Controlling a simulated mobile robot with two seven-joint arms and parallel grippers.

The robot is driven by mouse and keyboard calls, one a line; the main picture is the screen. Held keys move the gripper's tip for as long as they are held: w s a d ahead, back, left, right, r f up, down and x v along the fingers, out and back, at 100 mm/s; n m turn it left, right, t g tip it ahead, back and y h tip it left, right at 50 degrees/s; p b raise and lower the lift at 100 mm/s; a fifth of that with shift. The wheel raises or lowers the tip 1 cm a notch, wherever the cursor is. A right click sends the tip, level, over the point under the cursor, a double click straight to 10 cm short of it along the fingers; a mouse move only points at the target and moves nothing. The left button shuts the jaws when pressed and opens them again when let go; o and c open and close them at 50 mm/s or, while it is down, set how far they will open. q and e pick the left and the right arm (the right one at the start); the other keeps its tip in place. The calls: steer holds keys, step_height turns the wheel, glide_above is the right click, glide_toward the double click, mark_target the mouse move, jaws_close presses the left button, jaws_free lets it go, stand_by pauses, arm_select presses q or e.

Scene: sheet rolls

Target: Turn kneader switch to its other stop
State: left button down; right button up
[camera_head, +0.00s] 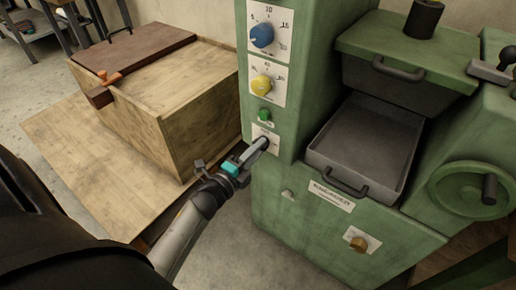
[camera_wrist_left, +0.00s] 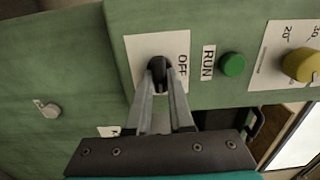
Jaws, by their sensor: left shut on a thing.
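The kneader is a green machine. Its switch, a dark knob (camera_wrist_left: 157,70), sits on a white plate (camera_wrist_left: 182,44) marked OFF, beside a RUN label and a green button (camera_wrist_left: 232,66). My left gripper (camera_head: 262,143) reaches the switch plate from the lower left in the head view. In the left wrist view its two fingers (camera_wrist_left: 162,88) are closed on the dark knob. The fingers hide part of the knob and the lower plate, so I cannot tell its exact angle. My right gripper is not in view.
Above the switch are a blue dial (camera_head: 262,36) and a yellow dial (camera_head: 262,86). A grey tray (camera_head: 365,150) and a green handwheel (camera_head: 474,189) are to the right. A wooden crate (camera_head: 205,125) stands close on the left. Floor shows below my left arm.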

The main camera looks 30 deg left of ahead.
arm_select(q)
steer(key=c, duration=0.8)
jaws_free()
steer(key=shift+s, duration=0.1)
steer(key=s+a+p, duration=0.1)
steer(key=s+p, duration=0.2)
steer(key=s, duration=1.2)
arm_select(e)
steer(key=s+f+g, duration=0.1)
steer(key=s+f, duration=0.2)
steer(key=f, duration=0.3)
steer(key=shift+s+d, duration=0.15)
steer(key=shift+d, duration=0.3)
arm_select(q)
steer(key=shift+a+f, duration=0.1)
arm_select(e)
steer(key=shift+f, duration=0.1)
